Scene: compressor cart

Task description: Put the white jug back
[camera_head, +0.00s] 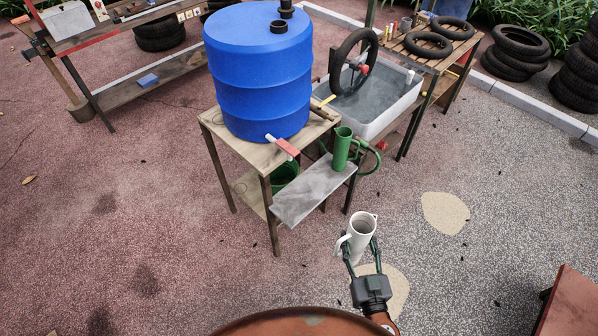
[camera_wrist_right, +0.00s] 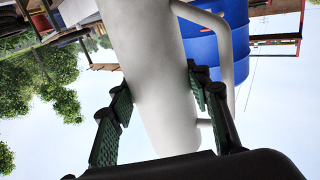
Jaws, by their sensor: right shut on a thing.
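The white jug (camera_head: 357,236) is held upright in my right gripper (camera_head: 361,250), in front of and to the right of the small grey shelf (camera_head: 305,195). In the right wrist view the white jug (camera_wrist_right: 152,75) fills the middle, with the green fingers of my right gripper (camera_wrist_right: 160,105) on both sides of it and its handle toward the right. The jug is clear of the shelf and above the paving. The jug's base is hidden by the gripper. My left gripper is not in view.
A blue barrel (camera_head: 258,75) with a red-handled tap (camera_head: 284,147) stands on a wooden stand (camera_head: 242,150). A water tub (camera_head: 375,100) with a tyre is behind. The shelf's near left part is bare.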

